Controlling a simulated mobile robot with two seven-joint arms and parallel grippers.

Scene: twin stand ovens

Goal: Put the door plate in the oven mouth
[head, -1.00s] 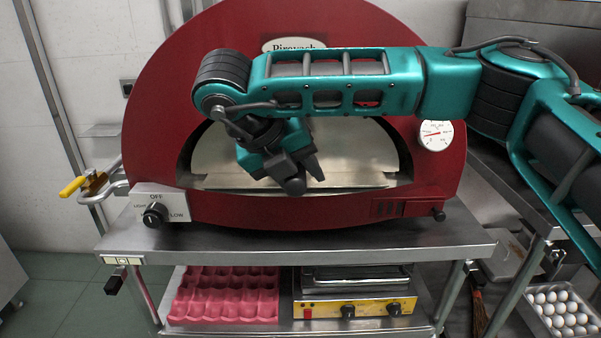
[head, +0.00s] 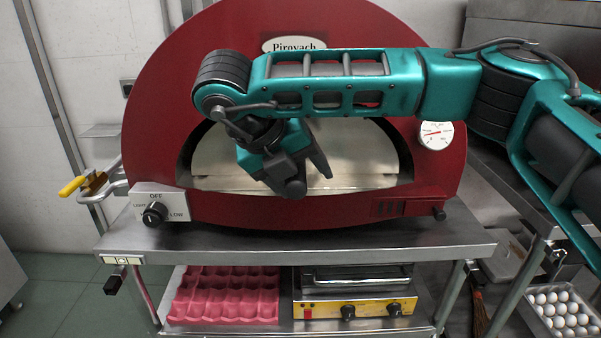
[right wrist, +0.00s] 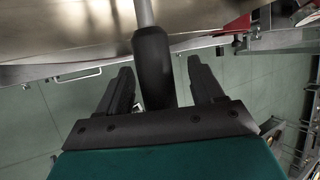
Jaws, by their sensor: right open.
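The door plate (head: 365,153) is a pale half-round panel standing upright in the arched oven mouth (head: 405,170) of the red oven (head: 165,110). My right gripper (head: 308,178) is in front of the plate and covers its middle. In the right wrist view, my right gripper (right wrist: 160,78) is open, with a dark handle (right wrist: 153,62) on a pale rod between its fingers. Gaps show on both sides of the handle. Whether the plate's lower edge is fully seated cannot be told. My left gripper is out of view.
The oven stands on a steel table (head: 330,240) with a clear front strip. A control knob (head: 154,214) is at the left and a dial (head: 436,135) at the right. Below are a pink tray (head: 225,297) and a yellow-fronted appliance (head: 355,308). Eggs (head: 562,312) sit lower right.

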